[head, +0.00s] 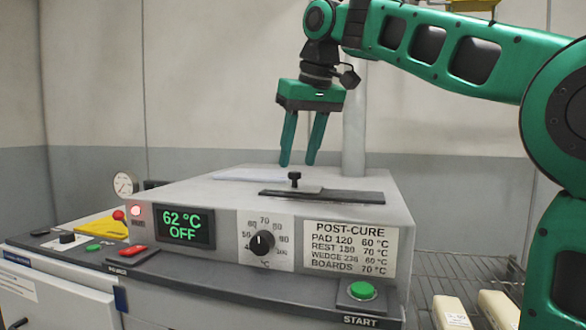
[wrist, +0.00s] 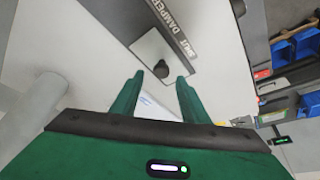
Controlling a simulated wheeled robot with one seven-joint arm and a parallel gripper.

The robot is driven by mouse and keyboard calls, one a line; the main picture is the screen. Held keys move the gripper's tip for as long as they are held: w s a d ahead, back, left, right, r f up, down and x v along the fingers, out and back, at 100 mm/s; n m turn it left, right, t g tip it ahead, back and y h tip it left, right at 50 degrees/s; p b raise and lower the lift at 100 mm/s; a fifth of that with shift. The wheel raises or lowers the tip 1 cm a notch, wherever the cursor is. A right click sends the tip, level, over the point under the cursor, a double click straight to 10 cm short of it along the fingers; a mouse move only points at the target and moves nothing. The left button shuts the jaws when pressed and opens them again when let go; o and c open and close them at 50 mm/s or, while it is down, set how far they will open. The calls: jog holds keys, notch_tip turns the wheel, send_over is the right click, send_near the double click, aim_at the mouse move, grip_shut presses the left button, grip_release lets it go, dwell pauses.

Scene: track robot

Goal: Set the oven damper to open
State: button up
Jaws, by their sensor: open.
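The oven (head: 225,195) is a grey box with a flat top. On its top lies a dark damper strip (head: 345,197), with an upright black knob (head: 295,179) near its left end. In the wrist view the strip (wrist: 193,58) reads "DAMPER" and "SHUT". The knob (wrist: 161,69) stands on a light metal plate (wrist: 146,46) beside the word "SHUT". My gripper (head: 297,162) is open and empty, pointing down just above or behind the knob. In the wrist view the knob shows just beyond and between the fingertips (wrist: 160,80); I see no contact.
The oven front has a display (head: 184,226) reading 62 °C OFF, a temperature dial (head: 262,242) and a green START button (head: 362,290). A wire rack (head: 460,270) with pale blocks stands at right.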

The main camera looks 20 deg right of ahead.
aim_at(296, 172)
jog(key=shift+x, duration=1.4)
jog(key=shift+f, duration=0.1)
jog(key=shift+c, duration=0.2)
jog(key=shift+a, duration=0.1)
grip_shut()
